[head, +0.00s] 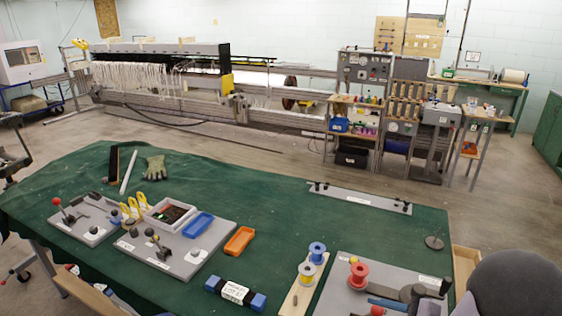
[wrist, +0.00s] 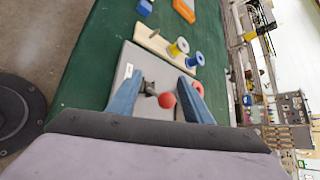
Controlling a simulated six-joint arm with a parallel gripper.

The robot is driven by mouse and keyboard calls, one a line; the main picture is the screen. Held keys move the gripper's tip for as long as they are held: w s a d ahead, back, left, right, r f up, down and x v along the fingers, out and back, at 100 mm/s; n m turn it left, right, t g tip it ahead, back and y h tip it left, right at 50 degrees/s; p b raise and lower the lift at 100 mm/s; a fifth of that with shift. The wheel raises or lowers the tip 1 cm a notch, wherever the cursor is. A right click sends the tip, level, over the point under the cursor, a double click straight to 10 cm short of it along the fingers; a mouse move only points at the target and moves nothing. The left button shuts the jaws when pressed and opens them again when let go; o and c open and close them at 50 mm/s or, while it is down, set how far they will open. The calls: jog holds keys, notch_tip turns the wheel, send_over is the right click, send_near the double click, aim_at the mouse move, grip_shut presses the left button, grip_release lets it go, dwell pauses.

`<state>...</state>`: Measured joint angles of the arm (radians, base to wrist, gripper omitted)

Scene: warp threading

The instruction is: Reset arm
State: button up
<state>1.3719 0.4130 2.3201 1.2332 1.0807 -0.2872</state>
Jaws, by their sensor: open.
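My gripper (wrist: 160,84) is open. Its two blue fingers stand apart in the wrist view, and nothing is seen clamped between them. A red ball knob (wrist: 167,100) on a dark lever shows between the fingers; I cannot tell its distance from them. The lever is on a grey board (wrist: 138,58) under the gripper. A red spool is partly hidden behind the right finger. In the head view my dark arm covers the lower right corner. A blue finger (head: 387,303) shows there beside the red knob (head: 377,310) at the bottom edge.
A wooden strip with a blue spool (head: 317,252) and a yellow spool stands left of the red spool (head: 358,274). The green cloth's middle is largely clear.

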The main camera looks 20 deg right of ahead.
jog(key=s+a+f+n+g+h+b, duration=0.15)
jog(key=a+n+g, duration=0.45)
jog(key=a+n, duration=0.6)
jog(key=s+a+f+n+g+h, duration=0.1)
jog(key=s+a+n+g+h, duration=0.3)
jog(key=a+n, duration=0.8)
notch_tip(320, 180, down, 40)
jog(key=w+g+y+b, duration=0.1)
jog(key=y+b, duration=0.1)
jog(key=b, duration=3.8)
jog(key=shift+w+d, duration=0.15)
jog(key=shift+d, duration=0.05)
jog(key=shift+r, duration=0.2)
notch_tip(320, 180, up, 27)
jog(key=p, duration=2.7)
jog(key=shift+f, duration=0.1)
